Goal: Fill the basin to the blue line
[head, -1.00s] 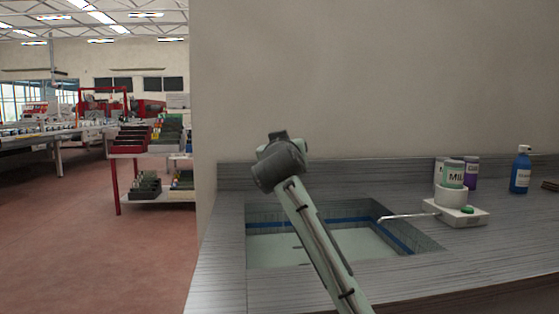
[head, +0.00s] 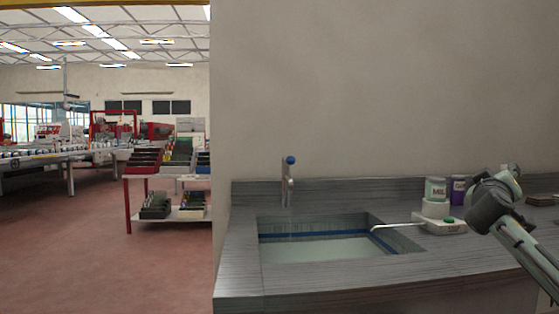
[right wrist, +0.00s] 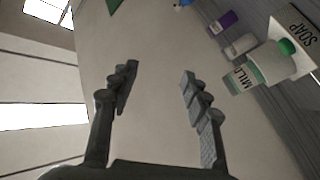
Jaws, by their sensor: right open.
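The basin (head: 245,262) is sunk in the grey counter in the head view. A blue line (head: 310,235) runs around its inner walls. The pale surface inside (head: 325,250) has its back edge close below that line. The tap (head: 287,185), with a blue knob (head: 291,160) on top, stands behind the basin; I cannot tell whether water runs from it. My right gripper, at the right in the head view, is well away from the tap, in front of the counter items. In the right wrist view my right gripper (right wrist: 159,80) is open and empty. My left gripper is out of view.
A white soap dispenser (head: 440,228) with a green button (head: 449,220) stands right of the basin, its thin spout reaching over the basin's edge. Left of the counter, a rack (head: 128,195) stands on open floor.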

